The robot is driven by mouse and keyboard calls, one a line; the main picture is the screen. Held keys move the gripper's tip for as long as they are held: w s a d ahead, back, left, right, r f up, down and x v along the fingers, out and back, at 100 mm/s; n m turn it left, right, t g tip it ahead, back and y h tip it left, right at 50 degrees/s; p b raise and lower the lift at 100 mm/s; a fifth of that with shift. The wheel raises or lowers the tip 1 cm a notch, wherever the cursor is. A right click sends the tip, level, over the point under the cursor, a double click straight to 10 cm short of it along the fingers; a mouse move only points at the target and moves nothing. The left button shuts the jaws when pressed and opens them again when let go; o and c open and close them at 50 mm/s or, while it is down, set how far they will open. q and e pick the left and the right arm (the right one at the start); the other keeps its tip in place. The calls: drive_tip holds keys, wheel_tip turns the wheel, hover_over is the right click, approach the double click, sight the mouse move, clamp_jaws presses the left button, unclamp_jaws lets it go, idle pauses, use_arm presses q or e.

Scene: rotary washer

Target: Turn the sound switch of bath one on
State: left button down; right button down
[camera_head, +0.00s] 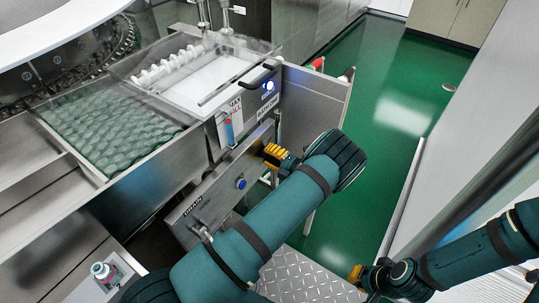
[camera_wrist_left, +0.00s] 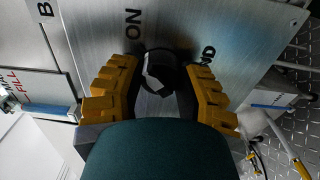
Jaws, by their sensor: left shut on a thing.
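My left gripper (camera_head: 273,154) has yellow fingers and reaches the front panel of the bath in the head view. In the left wrist view its fingers (camera_wrist_left: 162,75) sit on either side of a black round knob, the sound switch (camera_wrist_left: 160,68), and are shut on it. The steel panel (camera_wrist_left: 205,20) around the knob carries the letters "ON" on the left and "ND" on the right, the rest of the word being hidden. In the head view the switch is hidden behind the gripper. My right gripper (camera_head: 357,273) is low at the right, away from the panel; its opening cannot be made out.
A steel bath with clear water (camera_head: 205,80) and a green textured bath (camera_head: 110,130) lie behind the panel. A diamond-plate step (camera_head: 310,272) is below. Green floor (camera_head: 375,100) is open at the back right.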

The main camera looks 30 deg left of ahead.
use_arm(q)
drive_tip(key=shift+c, duration=2.4)
unclamp_jaws()
drive_tip(key=shift+a, duration=0.1)
drive_tip(key=s+d, duration=0.1)
drive_tip(key=d, duration=1.1)
drive_tip(key=shift+s, duration=0.35)
